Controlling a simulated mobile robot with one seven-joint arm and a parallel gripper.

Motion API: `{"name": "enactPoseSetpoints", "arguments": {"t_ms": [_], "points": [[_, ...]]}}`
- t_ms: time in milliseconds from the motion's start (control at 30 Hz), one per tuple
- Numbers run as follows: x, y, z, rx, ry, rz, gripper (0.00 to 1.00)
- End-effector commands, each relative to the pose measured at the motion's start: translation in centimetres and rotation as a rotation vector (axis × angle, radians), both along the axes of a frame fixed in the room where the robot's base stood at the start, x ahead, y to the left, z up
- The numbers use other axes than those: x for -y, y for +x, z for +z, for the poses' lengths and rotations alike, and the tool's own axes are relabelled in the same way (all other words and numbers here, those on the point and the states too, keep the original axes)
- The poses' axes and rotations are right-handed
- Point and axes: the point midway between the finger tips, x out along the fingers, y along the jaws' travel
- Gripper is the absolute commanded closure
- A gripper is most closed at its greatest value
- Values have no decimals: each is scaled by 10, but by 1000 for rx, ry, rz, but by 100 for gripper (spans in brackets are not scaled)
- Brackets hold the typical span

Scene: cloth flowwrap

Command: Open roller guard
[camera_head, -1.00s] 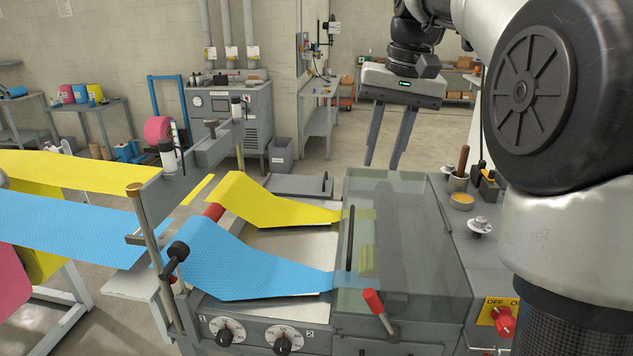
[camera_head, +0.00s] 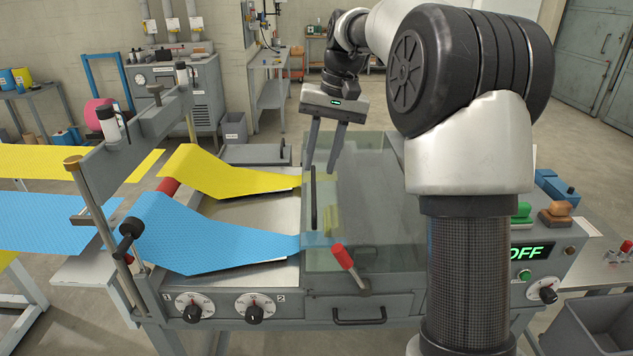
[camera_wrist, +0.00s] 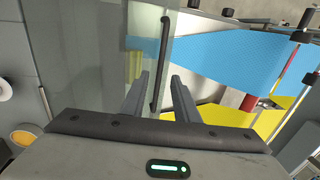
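The roller guard (camera_head: 350,245) is a see-through greenish cover over the right part of the machine, and it looks closed. A long black bar handle (camera_head: 313,203) runs along its left side; it also shows in the wrist view (camera_wrist: 163,50). My gripper (camera_head: 320,174) points down above the far end of the handle. Its two fingers are apart and empty. In the wrist view, the handle lies in line with the gap between the fingers (camera_wrist: 158,90). I cannot tell how far the fingertips are above the handle.
Blue (camera_head: 200,235) and yellow (camera_head: 220,175) cloth webs run from the left under the guard. A red-handled lever (camera_head: 343,257) stands at the guard's front. Dials (camera_head: 250,306) line the front panel. A panel at right reads OFF (camera_head: 526,252). Open floor lies behind the machine.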

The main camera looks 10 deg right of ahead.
Motion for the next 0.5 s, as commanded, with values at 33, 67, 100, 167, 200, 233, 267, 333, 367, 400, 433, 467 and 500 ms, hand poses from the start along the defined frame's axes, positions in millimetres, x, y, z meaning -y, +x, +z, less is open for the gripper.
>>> {"name": "enactPoseSetpoints", "arguments": {"t_ms": [33,67,100,167,200,233,267,333,367,400,433,467,500], "points": [[-2,0,-12,-2,0,0,72],[-3,0,-17,-3,1,1,72],[-5,0,-23,-2,0,0,72],[-6,1,-31,-2,0,0,72],[-7,1,-35,0,0,0,72],[-7,1,-38,-1,0,0,72],[-8,1,-41,-1,0,0,72],[-9,2,-45,0,0,0,72],[-9,2,-46,1,0,0,72],[-9,2,-47,1,0,0,72],[-9,2,-48,1,0,0,72],[-9,2,-48,1,0,0,72],[-9,2,-48,1,0,0,72]]}}
